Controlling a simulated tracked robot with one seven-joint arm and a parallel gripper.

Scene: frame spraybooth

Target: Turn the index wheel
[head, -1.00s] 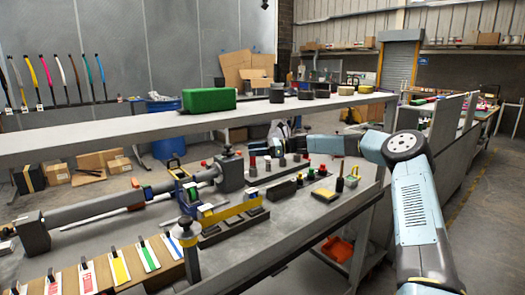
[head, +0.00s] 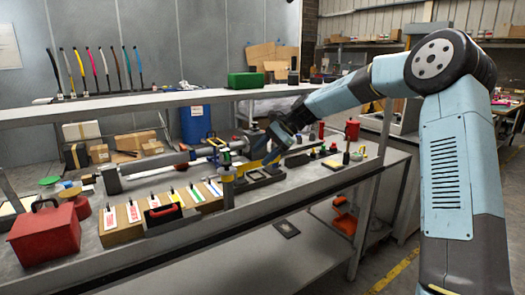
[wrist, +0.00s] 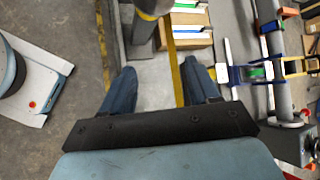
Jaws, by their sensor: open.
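My gripper (head: 264,158) reaches down over the middle of the bench fixture in the head view. In the wrist view my gripper (wrist: 160,68) has its two blue fingers spread wide apart. A yellow bar (wrist: 174,62) passes through the gap between them as seen from above; I cannot tell the height between them. A grey post with a yellow cap (wrist: 147,22) stands just past the left fingertip. The long bench fixture (head: 150,163) carries a grey tube and blue clamp parts (wrist: 250,73). I cannot single out the index wheel with certainty.
A wooden block with coloured label cards (head: 165,212) and a red toolbox (head: 45,232) stand on the bench at left. A raised shelf (head: 120,103) runs behind, with a green box (head: 246,80). Small bottles and a red canister (head: 352,128) stand at right.

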